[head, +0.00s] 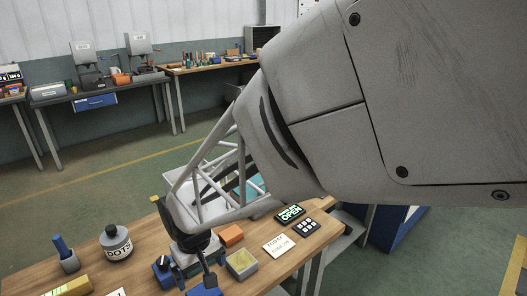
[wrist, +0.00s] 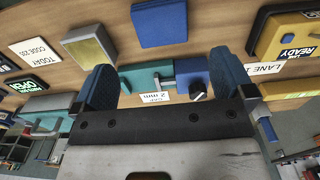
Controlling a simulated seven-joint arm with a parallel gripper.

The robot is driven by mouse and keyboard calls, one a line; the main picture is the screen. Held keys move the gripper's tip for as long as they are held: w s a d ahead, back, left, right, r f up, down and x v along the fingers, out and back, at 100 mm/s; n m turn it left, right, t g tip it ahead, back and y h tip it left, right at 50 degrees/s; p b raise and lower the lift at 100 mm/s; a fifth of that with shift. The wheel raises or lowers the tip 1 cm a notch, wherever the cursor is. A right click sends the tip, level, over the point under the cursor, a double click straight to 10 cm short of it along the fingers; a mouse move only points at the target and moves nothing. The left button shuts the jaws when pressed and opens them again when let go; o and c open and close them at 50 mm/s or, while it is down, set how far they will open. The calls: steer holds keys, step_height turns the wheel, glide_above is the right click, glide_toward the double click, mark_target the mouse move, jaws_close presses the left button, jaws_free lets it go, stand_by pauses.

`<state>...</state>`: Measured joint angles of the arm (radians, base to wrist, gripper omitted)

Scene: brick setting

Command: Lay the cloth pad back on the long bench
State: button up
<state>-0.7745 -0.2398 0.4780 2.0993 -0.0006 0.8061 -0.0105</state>
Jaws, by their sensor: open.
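A flat blue square (wrist: 165,22), which looks like the cloth pad, lies on the wooden bench top (wrist: 215,25) in the wrist view. A blue piece cut by the bottom edge of the head view (head: 205,291) seems to be the same pad. My gripper (wrist: 165,75) is open, its blue fingers wide apart with nothing held. In the head view my gripper (head: 187,272) points down over the bench, near the blue piece. Between the fingers in the wrist view shows a teal and blue fixture (wrist: 140,78) with a "2 mm" label; I cannot tell its distance.
On this bench stand a DOTS bottle (head: 117,243), an orange block (head: 231,235), a yellow-topped box (head: 242,263), a TODAY card (head: 279,245) and an OPEN sign (head: 290,211). A yellow READY device (wrist: 285,38) is close by. Other benches (head: 205,66) stand along the wall.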

steer(key=shift+r, duration=0.4)
steer(key=shift+d, duration=0.1)
stand_by(0.3)
steer(key=w+d+r+m+t, duration=0.15)
steer(key=d+r, duration=0.35)
steer(key=d, duration=0.6)
steer(key=d+r+m, duration=0.3)
steer(key=d+r, duration=0.1)
steer(key=d, duration=0.6)
steer(key=s+d+r+m, duration=0.2)
steer(key=s+d, duration=0.3)
steer(key=d, duration=0.3)
steer(key=s+d+r+m+t, duration=0.1)
steer(key=s+d+r+m, duration=0.1)
steer(key=s+d, duration=0.3)
steer(key=d, duration=0.3)
steer(key=shift+d+r+m, duration=0.15)
steer(key=shift+r+m, duration=0.2)
